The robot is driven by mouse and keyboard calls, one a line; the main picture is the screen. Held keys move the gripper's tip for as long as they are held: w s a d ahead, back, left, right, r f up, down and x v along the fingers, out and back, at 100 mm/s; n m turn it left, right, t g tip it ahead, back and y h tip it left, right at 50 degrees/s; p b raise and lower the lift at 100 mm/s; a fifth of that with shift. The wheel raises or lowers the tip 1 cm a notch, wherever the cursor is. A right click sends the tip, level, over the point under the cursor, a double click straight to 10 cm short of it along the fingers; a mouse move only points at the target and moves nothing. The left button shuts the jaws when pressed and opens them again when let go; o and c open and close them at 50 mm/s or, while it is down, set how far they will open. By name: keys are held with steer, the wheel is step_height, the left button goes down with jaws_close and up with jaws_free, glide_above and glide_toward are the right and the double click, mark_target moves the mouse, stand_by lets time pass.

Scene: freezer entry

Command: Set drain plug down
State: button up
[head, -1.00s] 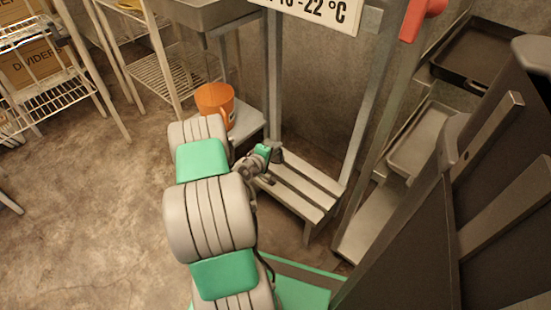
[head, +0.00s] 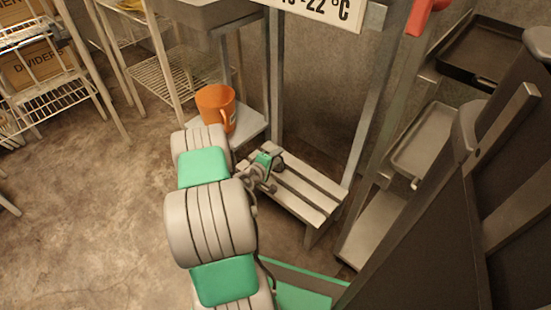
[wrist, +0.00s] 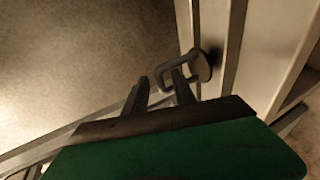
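The drain plug (wrist: 203,66), a dark grey disc with a looped handle, appears in the wrist view against a pale slat of the low slatted bench (head: 312,190). A dark shadow lies beside the disc. My gripper (wrist: 161,88) has its two dark fingers apart, with a visible gap between them. The end of the handle loop lies between the fingertips, and the right finger overlaps the loop. I cannot tell whether either finger touches it. In the head view my gripper (head: 262,178) is low over the bench's left end, and the plug is hard to make out there.
An orange jug (head: 216,106) stands on a small low shelf left of the bench. Upright metal posts rise behind the bench. Shelves with trays (head: 424,140) stand to the right. The concrete floor at left is clear, with wire racks (head: 45,75) beyond.

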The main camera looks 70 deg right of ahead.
steer(key=shift+a+r, duration=0.15)
steer(key=shift+r, duration=0.15)
steer(key=p+v, duration=0.4)
steer(key=v, duration=0.7)
steer(key=w+a+r+m+t+y, duration=0.1)
steer(key=w+a+r+t+y, duration=0.2)
steer(key=w+a, duration=0.6)
steer(key=w+a+r+m+t+y, duration=0.1)
steer(key=w+a+r+y, duration=0.2)
steer(key=w+a+r, duration=0.45)
steer(key=w+a+r+n+t+y, duration=0.1)
steer(key=a+r+y, duration=0.2)
steer(key=a, duration=0.6)
steer(key=w+a+r+n+y, duration=0.1)
steer(key=w+a+r+y, duration=0.1)
steer(key=a, duration=0.7)
steer(key=s+a+r+n+y, duration=0.2)
steer(key=s+a, duration=0.4)
steer(key=a, duration=0.5)
step_height(320, 180, up, 2)
steer(key=shift+s+a+r+n+y, duration=0.15)
steer(key=shift+a+n+y, duration=0.25)
steer(key=shift+n, duration=0.2)
steer(key=shift+d, duration=0.1)
